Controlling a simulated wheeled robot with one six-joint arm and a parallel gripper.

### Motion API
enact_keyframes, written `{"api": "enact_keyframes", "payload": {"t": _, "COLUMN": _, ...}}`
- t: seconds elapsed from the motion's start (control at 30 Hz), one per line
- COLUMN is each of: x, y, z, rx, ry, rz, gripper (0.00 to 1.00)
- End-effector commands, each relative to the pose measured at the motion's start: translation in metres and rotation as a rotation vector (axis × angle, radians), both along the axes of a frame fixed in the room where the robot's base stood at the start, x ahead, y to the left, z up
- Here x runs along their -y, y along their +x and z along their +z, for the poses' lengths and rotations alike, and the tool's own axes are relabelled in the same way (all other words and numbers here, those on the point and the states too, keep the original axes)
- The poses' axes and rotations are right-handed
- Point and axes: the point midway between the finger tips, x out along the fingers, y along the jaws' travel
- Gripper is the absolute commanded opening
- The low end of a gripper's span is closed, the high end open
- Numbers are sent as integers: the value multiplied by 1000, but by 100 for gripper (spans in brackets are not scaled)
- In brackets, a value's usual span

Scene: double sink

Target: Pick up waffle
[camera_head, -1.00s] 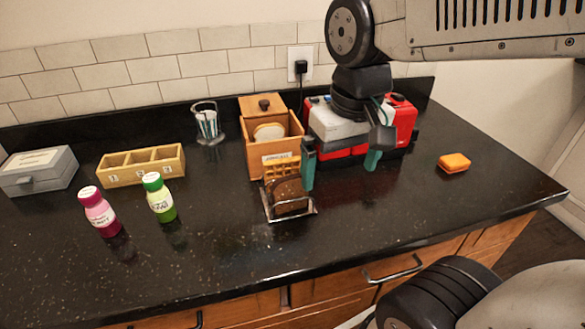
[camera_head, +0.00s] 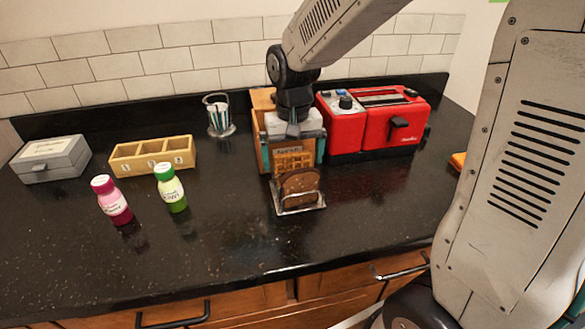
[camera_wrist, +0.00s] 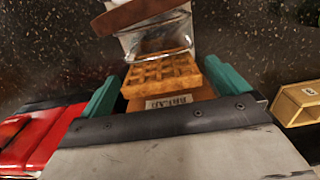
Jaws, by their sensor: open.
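The waffle (camera_head: 292,161) is golden, with a square grid. It stands upright behind a brown bread slice (camera_head: 301,184) in a small wire rack (camera_head: 303,209) on the counter. My gripper (camera_head: 291,151) is open above and around the waffle area, one teal finger to each side. In the wrist view, the waffle (camera_wrist: 165,75) lies between the two open fingers, and the bread slice (camera_wrist: 140,14) is beyond it. I cannot tell whether either finger touches the waffle. My gripper hides much of the wooden bread box (camera_head: 262,98) behind the rack.
A red toaster (camera_head: 392,127) stands close right of my gripper. A three-compartment wooden box (camera_head: 153,156), a grey box (camera_head: 51,159), a pink-capped bottle (camera_head: 111,200), a green-capped bottle (camera_head: 170,188) and a glass holder (camera_head: 219,116) stand left. The front counter is clear.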

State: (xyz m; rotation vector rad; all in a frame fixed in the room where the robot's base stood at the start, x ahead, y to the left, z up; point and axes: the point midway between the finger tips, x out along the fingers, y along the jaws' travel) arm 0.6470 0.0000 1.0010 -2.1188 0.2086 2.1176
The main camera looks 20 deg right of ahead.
Motion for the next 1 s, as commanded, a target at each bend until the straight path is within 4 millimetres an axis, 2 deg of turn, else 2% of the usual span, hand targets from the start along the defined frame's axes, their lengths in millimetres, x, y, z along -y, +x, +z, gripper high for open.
{"api": "enact_keyframes", "payload": {"t": 0.1, "x": 0, "y": 2, "z": -20, "rx": -4, "ry": 0, "rz": 0, "gripper": 100}}
{"api": "enact_keyframes", "payload": {"t": 0.2, "x": 0, "y": 2, "z": -31, "rx": -3, "ry": 0, "rz": 0, "gripper": 100}}
{"api": "enact_keyframes", "payload": {"t": 0.5, "x": 0, "y": 2, "z": -35, "rx": 0, "ry": 0, "rz": 0, "gripper": 100}}
{"api": "enact_keyframes", "payload": {"t": 0.6, "x": 0, "y": 2, "z": -35, "rx": 0, "ry": 0, "rz": 0, "gripper": 72}}
{"api": "enact_keyframes", "payload": {"t": 0.63, "x": 0, "y": 2, "z": -35, "rx": 0, "ry": 0, "rz": 0, "gripper": 67}}
{"api": "enact_keyframes", "payload": {"t": 1.0, "x": 0, "y": 2, "z": -33, "rx": 0, "ry": 0, "rz": 0, "gripper": 67}}
